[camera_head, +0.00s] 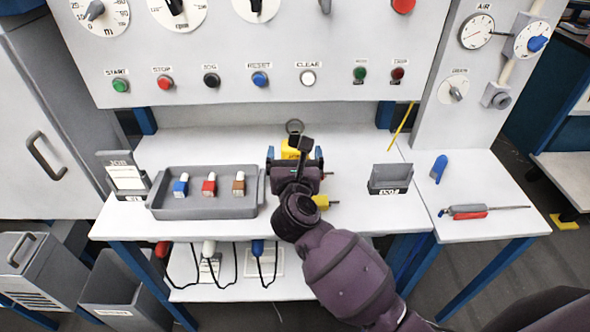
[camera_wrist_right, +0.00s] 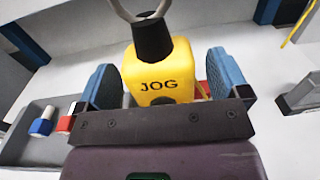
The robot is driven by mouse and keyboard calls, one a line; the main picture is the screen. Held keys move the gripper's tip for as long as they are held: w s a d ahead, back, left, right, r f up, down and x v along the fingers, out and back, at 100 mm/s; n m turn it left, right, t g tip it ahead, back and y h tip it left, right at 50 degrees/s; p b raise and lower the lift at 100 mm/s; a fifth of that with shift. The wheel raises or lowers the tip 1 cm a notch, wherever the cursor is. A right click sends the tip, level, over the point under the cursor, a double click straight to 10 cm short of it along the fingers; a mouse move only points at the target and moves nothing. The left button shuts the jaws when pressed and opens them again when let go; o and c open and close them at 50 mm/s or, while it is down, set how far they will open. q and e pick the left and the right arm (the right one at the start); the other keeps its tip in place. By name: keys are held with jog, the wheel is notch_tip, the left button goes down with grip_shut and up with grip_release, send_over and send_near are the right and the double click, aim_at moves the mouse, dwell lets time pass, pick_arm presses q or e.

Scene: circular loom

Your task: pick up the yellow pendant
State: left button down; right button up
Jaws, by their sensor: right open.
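The yellow pendant (camera_wrist_right: 158,70), marked JOG, has a black neck and a metal ring at its top. In the head view its top (camera_head: 291,147) shows beyond my right wrist, and the rest is hidden. My right gripper (camera_head: 294,157) is open. In the right wrist view its blue fingers (camera_wrist_right: 160,75) stand on either side of the pendant, with a visible gap at the right; contact at the left I cannot tell. My left gripper is not in view.
A grey tray (camera_head: 204,208) with three small coloured-body bottles stands left of the gripper. A small grey bin (camera_head: 389,179) stands to the right. A red-handled tool (camera_head: 466,212) and a blue item (camera_head: 438,167) lie on the right table. The control panel (camera_head: 240,60) rises behind.

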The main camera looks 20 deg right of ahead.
jog(key=shift+w+d, duration=0.2)
jog(key=shift+w, duration=0.3)
jog(key=c, duration=1.3)
jog(key=shift+r, duration=0.15)
jog(key=c, duration=0.3)
